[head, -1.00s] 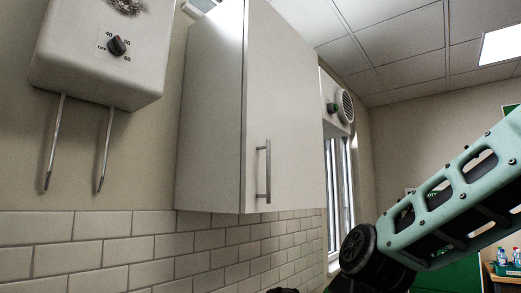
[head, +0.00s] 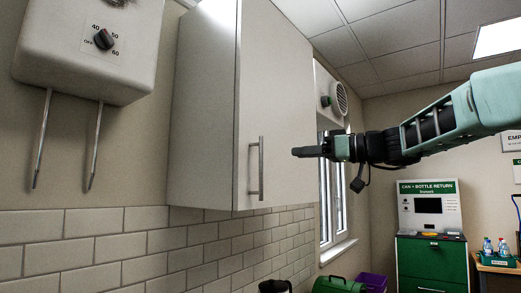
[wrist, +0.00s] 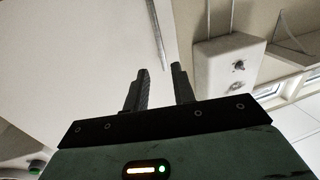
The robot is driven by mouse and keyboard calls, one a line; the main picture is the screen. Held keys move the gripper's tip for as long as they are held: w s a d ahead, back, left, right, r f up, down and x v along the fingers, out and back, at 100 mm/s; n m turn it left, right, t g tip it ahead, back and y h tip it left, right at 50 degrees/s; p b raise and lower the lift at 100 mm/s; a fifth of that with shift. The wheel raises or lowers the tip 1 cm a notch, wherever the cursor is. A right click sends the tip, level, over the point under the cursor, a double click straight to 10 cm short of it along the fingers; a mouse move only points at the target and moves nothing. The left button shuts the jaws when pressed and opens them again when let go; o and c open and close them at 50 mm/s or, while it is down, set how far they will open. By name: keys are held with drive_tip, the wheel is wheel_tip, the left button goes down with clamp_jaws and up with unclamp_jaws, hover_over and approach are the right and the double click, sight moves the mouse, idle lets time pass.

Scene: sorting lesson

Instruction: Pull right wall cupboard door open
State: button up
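The right wall cupboard door (head: 285,90) is a plain pale panel and looks closed against its cabinet (head: 203,110). Its vertical silver bar handle (head: 256,170) is near the door's lower left edge. My gripper (head: 296,152) is in front of the door, to the right of the handle in the head view, its fingers pointing left. In the wrist view my gripper (wrist: 160,70) has its two dark fingers apart with nothing between them. The handle (wrist: 157,32) shows there beyond the fingertips, apart from them.
A white water heater (head: 88,50) with a dial and two pipes hangs left of the cupboard. White tiles (head: 110,245) run below. A window (head: 333,190), a green can-return machine (head: 430,255) and a small table with bottles (head: 495,262) are farther back.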

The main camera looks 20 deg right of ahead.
sight(261, 156)
drive_tip(key=p+x, duration=0.5)
drive_tip(key=x, duration=0.7)
drive_tip(key=shift+p, duration=0.35)
clamp_jaws()
